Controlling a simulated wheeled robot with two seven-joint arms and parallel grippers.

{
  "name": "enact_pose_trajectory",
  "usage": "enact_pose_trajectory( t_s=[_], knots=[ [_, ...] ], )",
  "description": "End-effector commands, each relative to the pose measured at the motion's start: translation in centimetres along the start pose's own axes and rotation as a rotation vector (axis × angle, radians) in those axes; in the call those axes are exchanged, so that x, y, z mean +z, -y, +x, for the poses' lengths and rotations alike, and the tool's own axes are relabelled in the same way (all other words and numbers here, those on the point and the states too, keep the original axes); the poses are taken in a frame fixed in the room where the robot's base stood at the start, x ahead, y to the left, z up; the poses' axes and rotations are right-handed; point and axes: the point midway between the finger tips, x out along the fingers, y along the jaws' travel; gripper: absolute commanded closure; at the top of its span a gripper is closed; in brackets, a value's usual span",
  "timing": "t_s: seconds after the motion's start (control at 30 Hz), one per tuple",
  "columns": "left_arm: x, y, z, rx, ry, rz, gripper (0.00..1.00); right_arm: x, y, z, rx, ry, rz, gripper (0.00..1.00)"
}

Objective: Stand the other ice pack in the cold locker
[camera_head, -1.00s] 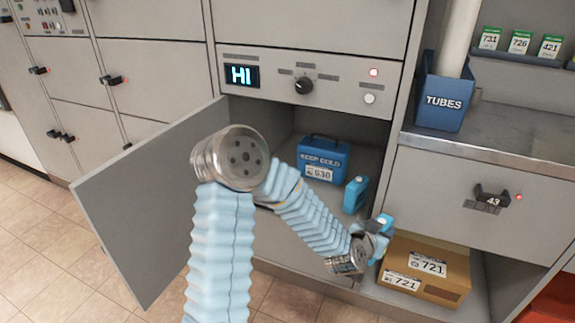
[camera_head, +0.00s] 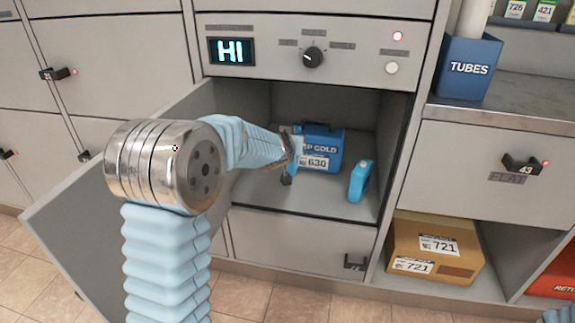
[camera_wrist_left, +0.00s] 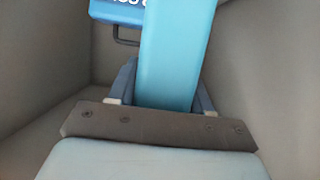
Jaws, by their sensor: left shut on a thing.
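The cold locker (camera_head: 255,110) is open, its door (camera_head: 125,190) swung out to the left. My left gripper (camera_head: 289,165) is inside it, shut on a light blue ice pack (camera_wrist_left: 178,55). In the head view this pack is mostly hidden by the gripper and arm; a narrow strip shows beside the blue box. The left wrist view shows it upright between the fingers; I cannot tell whether it touches the floor. Another blue ice pack (camera_head: 360,181) stands at the locker's right side. My right gripper is out of view.
A blue box marked KEEP COLD 630 (camera_head: 325,148) stands at the back of the locker, close behind the held pack; it also shows in the left wrist view (camera_wrist_left: 117,10). Locker floor (camera_head: 318,195) is clear in front. A cardboard parcel (camera_head: 435,248) sits lower right.

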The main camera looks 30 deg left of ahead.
Motion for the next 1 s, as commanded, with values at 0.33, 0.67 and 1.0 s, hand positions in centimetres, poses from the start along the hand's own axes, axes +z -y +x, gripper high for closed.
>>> enact_pose_trajectory(
  t_s=[0.33, 0.67, 1.0],
  knots=[
    [4.1, 7.7, 6.4, -0.007, 0.0, -0.002, 0.95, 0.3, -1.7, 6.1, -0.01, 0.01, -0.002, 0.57],
    [5.9, 9.8, 8.8, -0.001, -0.001, 0.001, 0.95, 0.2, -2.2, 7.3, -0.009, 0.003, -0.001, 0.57],
    [8.8, 10.0, 10.1, 0.0, -0.003, 0.001, 0.95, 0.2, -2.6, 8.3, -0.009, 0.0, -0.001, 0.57]
  ],
)
